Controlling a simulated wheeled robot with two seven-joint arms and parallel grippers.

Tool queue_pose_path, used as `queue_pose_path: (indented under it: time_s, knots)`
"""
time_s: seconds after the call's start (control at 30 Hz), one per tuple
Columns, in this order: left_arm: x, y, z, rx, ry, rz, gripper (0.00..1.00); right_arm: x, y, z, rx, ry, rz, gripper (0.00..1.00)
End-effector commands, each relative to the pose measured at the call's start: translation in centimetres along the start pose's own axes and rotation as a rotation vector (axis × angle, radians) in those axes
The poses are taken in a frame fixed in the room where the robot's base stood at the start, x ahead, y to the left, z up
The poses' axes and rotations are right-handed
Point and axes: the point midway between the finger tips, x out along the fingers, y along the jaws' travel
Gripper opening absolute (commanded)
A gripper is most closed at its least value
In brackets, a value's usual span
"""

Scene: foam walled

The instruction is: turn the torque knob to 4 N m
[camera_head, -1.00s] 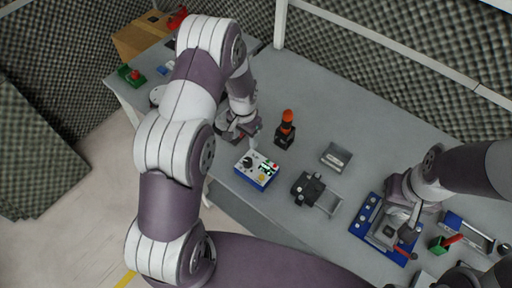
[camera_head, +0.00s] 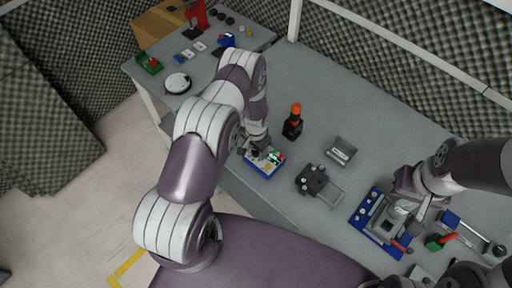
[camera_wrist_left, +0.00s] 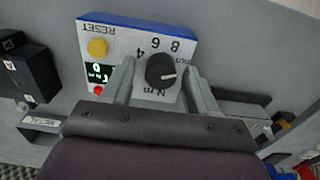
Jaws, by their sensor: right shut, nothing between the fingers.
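The torque box (camera_head: 262,169) is blue with a pale face, near the front edge of the bench. In the left wrist view its face (camera_wrist_left: 112,48) appears upside down, with a yellow RESET button (camera_wrist_left: 97,48), a lit green display (camera_wrist_left: 100,72) and a black torque knob (camera_wrist_left: 160,70). The knob's white pointer line points right in that view, away from the 4, on the 8 side of the scale. My left gripper (camera_head: 258,150) is open; its fingers (camera_wrist_left: 160,75) stand either side of the knob with visible gaps. My right gripper (camera_head: 411,222) is shut and empty over the blue tray.
An orange-topped black device (camera_head: 293,122) stands behind the box. A black fixture (camera_head: 312,180) and a grey block (camera_head: 341,151) lie to its right. The blue tray (camera_head: 366,212) is further right. The bench behind these is clear.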

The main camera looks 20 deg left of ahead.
Motion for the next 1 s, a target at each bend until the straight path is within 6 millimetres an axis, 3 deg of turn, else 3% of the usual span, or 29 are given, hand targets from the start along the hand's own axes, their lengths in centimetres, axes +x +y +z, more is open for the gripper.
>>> queue_pose_path:
  time_s: [0.03, 0.13, 0.17, 0.57, 1.0]
  knots:
    - [0.0, 0.0, 0.0, 0.0, 0.0, 0.0, 0.42, 0.0, 0.0, 0.0, 0.0, 0.0, 0.0, 0.0]
    - [0.0, 0.0, 0.0, 0.0, 0.0, 0.0, 0.09, 0.0, 0.0, 0.0, 0.0, 0.0, 0.0, 0.0]
    - [0.0, 0.0, 0.0, 0.0, 0.0, 0.0, 0.05, 0.0, 0.0, 0.0, 0.0, 0.0, 0.0, 0.0]
    - [0.1, -0.1, -0.1, -0.056, 0.002, -0.001, 0.06, 0.8, 0.0, 0.1, 0.0, 0.0, 0.0, 0.0]
    - [0.3, -0.1, -0.1, -0.405, 0.003, -0.002, 0.06, 4.3, 0.0, 0.5, 0.0, 0.0, 0.0, 0.0]
